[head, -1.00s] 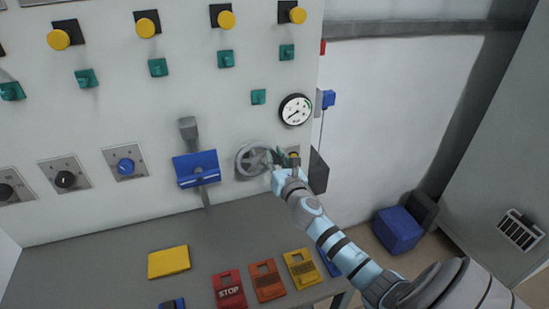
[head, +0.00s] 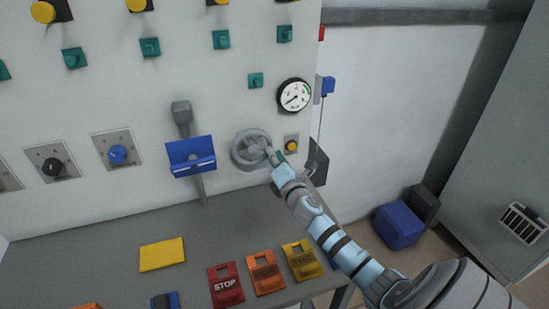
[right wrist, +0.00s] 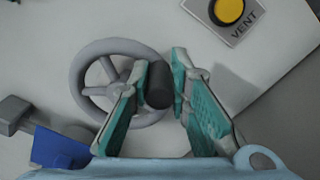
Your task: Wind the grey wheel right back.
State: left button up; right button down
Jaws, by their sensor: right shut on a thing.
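The grey wheel (head: 241,150) is a spoked handwheel on the pale panel, left of the yellow VENT button (head: 291,147). It also shows in the right wrist view (right wrist: 80,76), with a dark cylindrical handle (right wrist: 158,88) standing out from its rim. My right gripper (head: 272,154) is at the wheel's right side. In the right wrist view its green-padded fingers (right wrist: 164,78) stand on either side of the handle, shut on it. The fingers hide part of the rim. My left gripper is in neither view.
A round gauge (head: 294,95) is above and right of the wheel. A blue lever bracket (head: 190,156) is on its left. Below, the grey bench (head: 110,235) carries a yellow plate (head: 162,254) and several tags, including a red STOP tag (head: 226,284).

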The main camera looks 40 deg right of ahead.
jog(key=w+a+f+m+b, duration=0.1)
jog(key=a+f+m+b, duration=0.1)
jog(key=m, duration=0.7)
jog(key=w+a+f+m+b, duration=0.1)
jog(key=a+m+b, duration=0.4)
jog(key=m, duration=0.4)
jog(key=shift+w+f+b, duration=0.2)
jog(key=shift+f+b, duration=0.2)
jog(key=shift+b, duration=0.1)
jog(key=c, duration=1.5)
grip_release()
jog(key=shift+r, duration=0.1)
jog(key=v, duration=1.2)
